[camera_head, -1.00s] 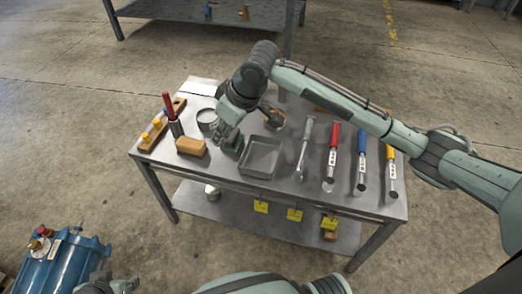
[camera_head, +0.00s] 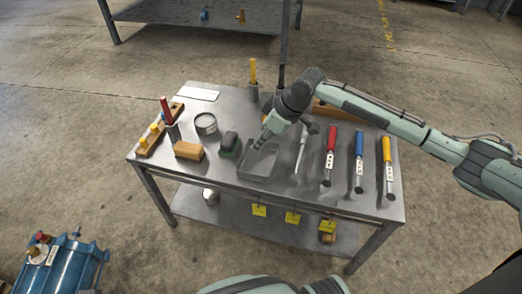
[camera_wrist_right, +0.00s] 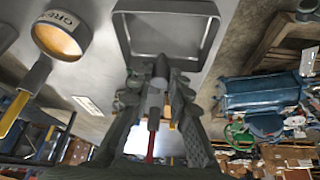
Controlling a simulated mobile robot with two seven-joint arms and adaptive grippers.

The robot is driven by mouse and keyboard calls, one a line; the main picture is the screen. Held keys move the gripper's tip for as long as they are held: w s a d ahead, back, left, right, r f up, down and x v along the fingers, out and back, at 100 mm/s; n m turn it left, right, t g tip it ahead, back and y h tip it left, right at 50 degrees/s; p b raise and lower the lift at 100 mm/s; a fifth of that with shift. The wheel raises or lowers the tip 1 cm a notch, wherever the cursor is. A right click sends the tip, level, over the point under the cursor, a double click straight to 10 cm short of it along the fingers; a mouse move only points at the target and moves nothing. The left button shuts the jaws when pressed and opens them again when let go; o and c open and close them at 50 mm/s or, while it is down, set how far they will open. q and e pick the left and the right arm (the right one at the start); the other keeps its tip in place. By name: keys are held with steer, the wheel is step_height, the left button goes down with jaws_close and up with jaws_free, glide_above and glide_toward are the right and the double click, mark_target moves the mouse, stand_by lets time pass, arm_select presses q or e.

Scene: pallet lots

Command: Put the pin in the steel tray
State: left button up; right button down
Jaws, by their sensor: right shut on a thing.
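The steel tray (camera_head: 258,179) is a square, shallow grey tray in the middle of the workbench. Its rim also shows at the top of the right wrist view (camera_wrist_right: 122,35). My right gripper (camera_head: 257,146) is over the tray, its fingers pointing down toward it. In the right wrist view its fingers (camera_wrist_right: 160,75) are shut on a grey, cylindrical pin (camera_wrist_right: 156,98). The pin is too small to make out clearly in the head view. I cannot tell whether it touches the tray. My left gripper is not in view.
Left of the tray are a dark green block (camera_head: 229,143), a wooden-backed brush (camera_head: 188,150) and a round tin (camera_head: 206,123). To the right lie a wrench (camera_head: 301,150) and red (camera_head: 331,140), blue (camera_head: 360,145) and yellow (camera_head: 387,150) handled tools.

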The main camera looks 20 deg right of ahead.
step_height(320, 180, down, 4)
steer(key=shift+r, duration=0.2)
steer(key=shift+f, duration=0.15)
steer(key=c, duration=1.4)
jaws_free()
steer(key=shift+f, duration=0.15)
steer(key=shift+c, duration=0.2)
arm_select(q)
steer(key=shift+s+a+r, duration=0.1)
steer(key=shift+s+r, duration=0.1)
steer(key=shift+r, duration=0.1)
